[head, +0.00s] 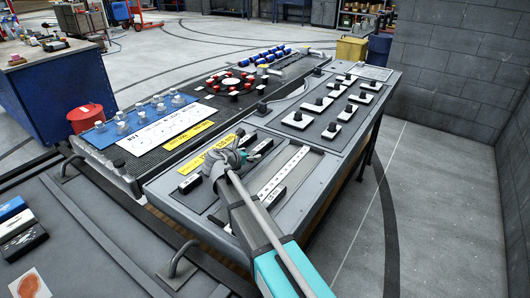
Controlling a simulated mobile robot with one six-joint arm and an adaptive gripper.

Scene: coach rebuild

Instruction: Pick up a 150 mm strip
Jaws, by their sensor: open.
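A grey workbench tray (310,180) lies in front of me, with a long white ruled scale (283,172) in its near section. A short black strip (190,184) lies left of my gripper, and another dark strip (273,196) lies beside the scale. I cannot tell their lengths. My gripper (246,152) is open above the tray's near left part, left of the scale. It hides part of what lies under it. No strip shows between its fingers.
Black blocks on white plates (318,104) fill the tray's far section. A black bench (160,165) beside it bears a blue tray (103,134) and a round board with red pieces (231,84). A red bucket (92,118) stands left. Floor at right is clear.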

